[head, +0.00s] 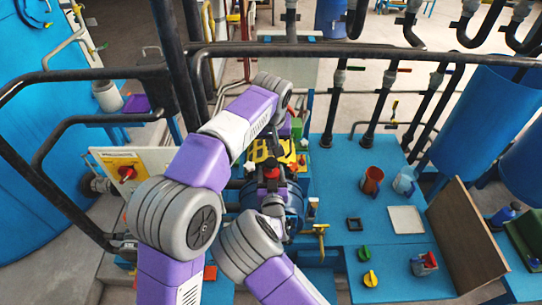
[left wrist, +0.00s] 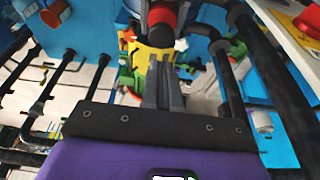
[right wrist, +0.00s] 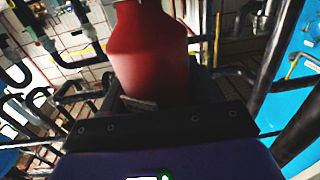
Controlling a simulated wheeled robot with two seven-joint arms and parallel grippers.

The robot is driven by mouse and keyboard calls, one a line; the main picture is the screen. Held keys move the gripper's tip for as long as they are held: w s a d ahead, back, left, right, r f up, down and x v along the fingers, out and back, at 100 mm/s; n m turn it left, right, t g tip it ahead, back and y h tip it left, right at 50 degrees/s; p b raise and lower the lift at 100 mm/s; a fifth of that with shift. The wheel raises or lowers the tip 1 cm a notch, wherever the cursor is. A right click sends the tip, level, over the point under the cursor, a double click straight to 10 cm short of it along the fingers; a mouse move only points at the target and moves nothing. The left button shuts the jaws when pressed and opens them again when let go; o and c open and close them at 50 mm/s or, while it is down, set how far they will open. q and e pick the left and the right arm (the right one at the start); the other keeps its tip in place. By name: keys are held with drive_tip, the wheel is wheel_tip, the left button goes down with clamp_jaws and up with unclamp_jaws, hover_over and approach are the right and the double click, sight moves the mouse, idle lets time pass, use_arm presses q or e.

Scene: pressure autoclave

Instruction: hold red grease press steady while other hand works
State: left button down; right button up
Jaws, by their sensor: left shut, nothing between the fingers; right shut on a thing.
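The red grease press (head: 271,172) stands small over the blue worktop in the head view. In the right wrist view the red press (right wrist: 150,50) rises large between the fingers of my right gripper (right wrist: 150,105), which is shut on its lower part. My left gripper (left wrist: 163,85) is shut and empty. Its fingertips point toward a red cylinder (left wrist: 162,16) with a dark band, which looks like the press, and a yellow part lies behind them. I cannot tell whether they touch. In the head view the arms partly hide both grippers.
Black pipes and a rail (head: 340,48) cross behind and to the left. A panel with a red knob (head: 126,173) is at left.

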sight(271, 164)
use_arm(q)
drive_tip(key=x, duration=0.6)
drive_tip(key=shift+s+f, duration=0.1)
drive_tip(key=shift+s, duration=0.35)
drive_tip(key=shift+f, duration=0.5)
drive_tip(key=shift+f, duration=1.4)
wheel_tip(271, 164, up, 5)
drive_tip(key=v, duration=0.9)
drive_tip(key=shift+r, duration=0.3)
drive_tip(key=shift+s, duration=0.1)
